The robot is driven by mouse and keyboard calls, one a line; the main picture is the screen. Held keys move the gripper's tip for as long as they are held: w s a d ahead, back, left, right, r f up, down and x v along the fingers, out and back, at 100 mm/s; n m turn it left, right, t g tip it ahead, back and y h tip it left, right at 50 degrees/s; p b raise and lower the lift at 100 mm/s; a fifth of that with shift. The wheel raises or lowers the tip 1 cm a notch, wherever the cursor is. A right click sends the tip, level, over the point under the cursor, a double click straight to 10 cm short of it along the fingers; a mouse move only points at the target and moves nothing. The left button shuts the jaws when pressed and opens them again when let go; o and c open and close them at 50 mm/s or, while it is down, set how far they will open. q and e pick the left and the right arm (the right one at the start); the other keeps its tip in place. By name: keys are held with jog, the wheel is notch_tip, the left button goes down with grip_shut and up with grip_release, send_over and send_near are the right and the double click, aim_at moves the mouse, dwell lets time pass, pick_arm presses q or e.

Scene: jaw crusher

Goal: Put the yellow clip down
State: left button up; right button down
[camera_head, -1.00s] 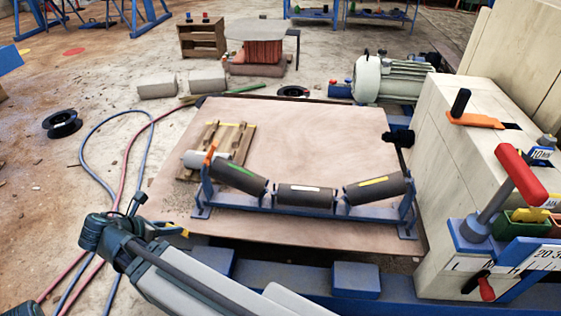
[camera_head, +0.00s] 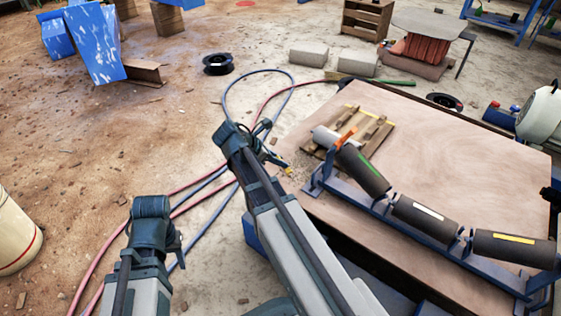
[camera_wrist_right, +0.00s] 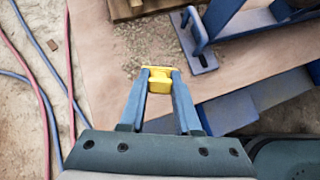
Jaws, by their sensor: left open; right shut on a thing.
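The yellow clip (camera_wrist_right: 159,82) is pinched between the fingertips of my right gripper (camera_wrist_right: 158,90) in the right wrist view. In the head view my right gripper (camera_head: 278,160) is at the left edge of the plywood board (camera_head: 440,130), and a small yellow bit of the clip (camera_head: 288,170) shows there. From the wrist view the clip appears over the board near grey grit; I cannot tell its height above it. My left gripper (camera_head: 176,248) is further left over the dirt floor, apart from the clip. Its fingers are mostly hidden.
A small wooden pallet (camera_head: 372,122) and a blue frame with dark rollers (camera_head: 425,216) stand on the board. Red and blue hoses (camera_head: 204,205) lie on the floor left of it. Bare board shows behind the rollers. A cream drum (camera_head: 12,235) stands at far left.

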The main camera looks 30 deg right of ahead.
jog(key=w+f+b, duration=0.1)
jog(key=w+d+f+b, duration=0.1)
jog(key=f+b, duration=0.1)
jog(key=shift+f, duration=0.15)
jog(key=shift+f+b, duration=0.3)
jog(key=shift+b, duration=0.1)
jog(key=shift+r, duration=0.15)
jog(key=shift+f, duration=0.25)
jog(key=c, duration=0.6)
grip_release()
jog(key=shift+r, duration=0.1)
